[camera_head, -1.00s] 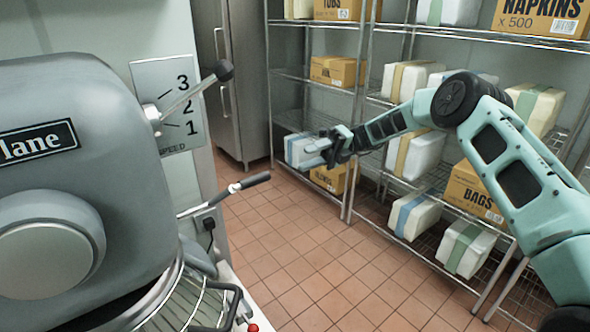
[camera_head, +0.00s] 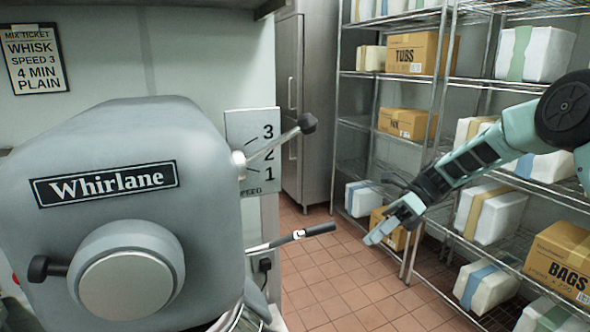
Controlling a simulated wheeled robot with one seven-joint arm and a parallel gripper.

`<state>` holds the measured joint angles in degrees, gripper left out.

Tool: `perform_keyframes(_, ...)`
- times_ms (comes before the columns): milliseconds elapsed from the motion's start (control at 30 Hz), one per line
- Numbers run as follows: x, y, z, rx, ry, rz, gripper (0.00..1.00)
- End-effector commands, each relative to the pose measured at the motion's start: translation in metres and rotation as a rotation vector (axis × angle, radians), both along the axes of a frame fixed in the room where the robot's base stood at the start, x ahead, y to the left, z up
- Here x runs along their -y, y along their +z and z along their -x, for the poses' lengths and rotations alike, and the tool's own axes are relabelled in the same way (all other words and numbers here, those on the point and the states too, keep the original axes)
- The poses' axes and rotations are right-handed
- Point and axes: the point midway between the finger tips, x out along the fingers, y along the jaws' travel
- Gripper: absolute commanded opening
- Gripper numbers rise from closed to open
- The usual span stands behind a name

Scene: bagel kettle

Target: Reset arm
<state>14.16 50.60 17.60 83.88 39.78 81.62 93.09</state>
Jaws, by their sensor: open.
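My gripper (camera_head: 383,222) is at the right of the head view, at the end of my teal arm, which reaches in from the right edge. Its fingers point down and left, and they are open. I see nothing held between them. It hangs in front of the wire shelving, with a cardboard box (camera_head: 396,236) and a white package (camera_head: 362,198) behind it. It is to the right of the mixer and apart from it.
A grey Whirlane mixer (camera_head: 210,215) fills the left, with a lever handle (camera_head: 318,229) sticking out to the right and a speed lever (camera_head: 307,123) above. Wire shelving (camera_head: 425,150) with boxes lines the right. Tiled floor (camera_head: 340,285) is free between them.

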Motion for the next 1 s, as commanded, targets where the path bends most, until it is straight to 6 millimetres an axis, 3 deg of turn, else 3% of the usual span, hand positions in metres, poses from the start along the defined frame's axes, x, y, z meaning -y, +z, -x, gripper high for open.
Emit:
perform_keyframes(167,0.023,-0.010,0.055,0.437,0.299,0.195,0.42)
perform_keyframes(400,0.079,-0.009,0.125,0.941,0.877,0.364,0.42)
perform_keyframes(600,0.111,-0.001,0.168,1.199,1.322,0.408,0.42)
perform_keyframes(800,0.128,0.004,0.205,1.364,1.696,0.406,0.42)
perform_keyframes(833,0.129,0.005,0.210,1.385,1.752,0.404,0.42)
perform_keyframes(1000,0.057,0.011,0.231,1.436,1.907,0.200,0.42)
